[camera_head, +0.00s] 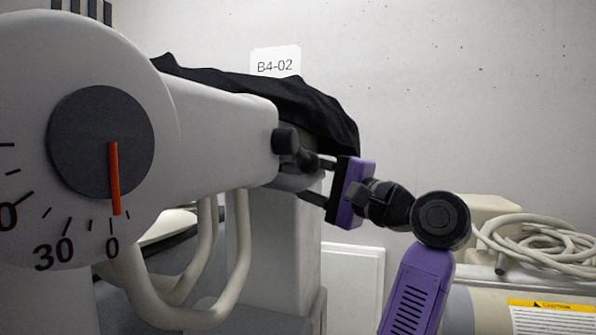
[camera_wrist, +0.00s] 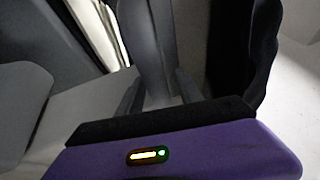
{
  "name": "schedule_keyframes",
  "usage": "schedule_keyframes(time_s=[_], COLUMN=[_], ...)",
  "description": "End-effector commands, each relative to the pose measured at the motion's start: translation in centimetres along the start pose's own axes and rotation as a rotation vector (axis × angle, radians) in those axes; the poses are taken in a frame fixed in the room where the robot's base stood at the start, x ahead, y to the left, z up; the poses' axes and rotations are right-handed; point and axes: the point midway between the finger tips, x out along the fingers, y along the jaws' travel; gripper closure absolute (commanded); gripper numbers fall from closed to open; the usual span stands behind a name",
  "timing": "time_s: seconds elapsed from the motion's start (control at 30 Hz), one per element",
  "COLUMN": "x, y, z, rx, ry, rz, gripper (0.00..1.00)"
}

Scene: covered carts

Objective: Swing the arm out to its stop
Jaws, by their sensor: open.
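A large white swing arm (camera_head: 225,115) fills the left of the head view. Its round hub carries a grey dial (camera_head: 80,150) with a red pointer (camera_head: 115,180) standing at about the 0 mark; the 30 mark is to the left. A black knob (camera_head: 285,140) sticks out at the arm's right end. My gripper (camera_head: 305,178) is at that end, its fingers open and pointing left, the upper one close to the knob. In the wrist view my open fingers (camera_wrist: 158,90) stand either side of a grey part (camera_wrist: 150,45); contact cannot be told.
A black cover (camera_head: 290,100) drapes behind the arm. Pale curved tubes (camera_head: 240,250) hang below it. At the right a coiled cable (camera_head: 540,245) lies on a cart with a yellow caution label (camera_head: 550,304). A wall sign B4-02 (camera_head: 275,66) is behind.

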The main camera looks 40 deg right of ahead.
Motion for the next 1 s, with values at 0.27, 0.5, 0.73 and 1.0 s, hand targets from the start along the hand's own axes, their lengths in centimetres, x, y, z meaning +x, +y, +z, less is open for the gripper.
schedule_keyframes(time_s=[0.27, 0.5, 0.73, 1.0], x=[1.15, 1.12, 1.10, 1.09], y=[0.04, 0.04, 0.07, 0.12], z=[0.02, 0.01, 0.00, -0.01], rx=[-0.001, -0.001, -0.001, 0.000], ry=[0.001, 0.001, 0.001, 0.001], rz=[0.000, 0.000, 0.001, 0.002], gripper=[0.57, 0.74, 1.00, 1.00])
